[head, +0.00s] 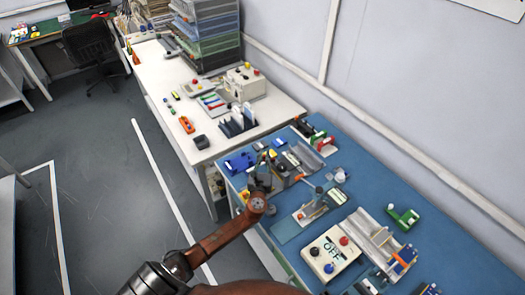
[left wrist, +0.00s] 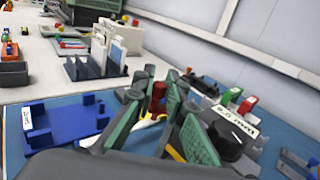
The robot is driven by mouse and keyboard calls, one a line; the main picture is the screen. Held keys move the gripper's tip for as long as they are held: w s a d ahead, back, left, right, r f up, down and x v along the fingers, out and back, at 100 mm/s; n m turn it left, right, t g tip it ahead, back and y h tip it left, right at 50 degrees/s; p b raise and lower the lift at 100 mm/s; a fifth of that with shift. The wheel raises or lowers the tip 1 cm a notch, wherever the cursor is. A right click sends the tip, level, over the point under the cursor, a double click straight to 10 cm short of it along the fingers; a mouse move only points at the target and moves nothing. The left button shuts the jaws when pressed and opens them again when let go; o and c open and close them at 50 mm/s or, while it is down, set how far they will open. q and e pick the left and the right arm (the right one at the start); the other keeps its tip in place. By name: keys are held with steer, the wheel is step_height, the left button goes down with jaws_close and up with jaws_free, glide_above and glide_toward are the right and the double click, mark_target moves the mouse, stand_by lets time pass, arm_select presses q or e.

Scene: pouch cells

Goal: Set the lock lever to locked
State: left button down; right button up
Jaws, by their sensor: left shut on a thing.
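A black round part and a white label (left wrist: 235,126) show just right of the fingers; the label is too small to read. My right gripper is not in view.
A blue tray (left wrist: 66,122) lies left of the gripper. Red and green blocks (left wrist: 240,100) stand to the right. A white box with colored buttons (head: 330,253) and a grey channel fixture (head: 372,240) stand nearer. A white table (head: 180,95) adjoins beyond.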

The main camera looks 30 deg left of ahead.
arm_select(q)
steer(key=shift+s+d+n+g+y+p, duration=0.15)
steer(key=shift+n+g+y+p, duration=0.2)
steer(key=shift+y, duration=0.3)
steer(key=shift+s+d+n+g+y+p, duration=0.15)
steer(key=shift+n+g+y, duration=0.2)
steer(key=shift+n+y, duration=0.25)
steer(key=shift+a, duration=0.1)
steer(key=c, duration=2)
jaws_free()
steer(key=shift+o, duration=0.2)
steer(key=v, duration=1.2)
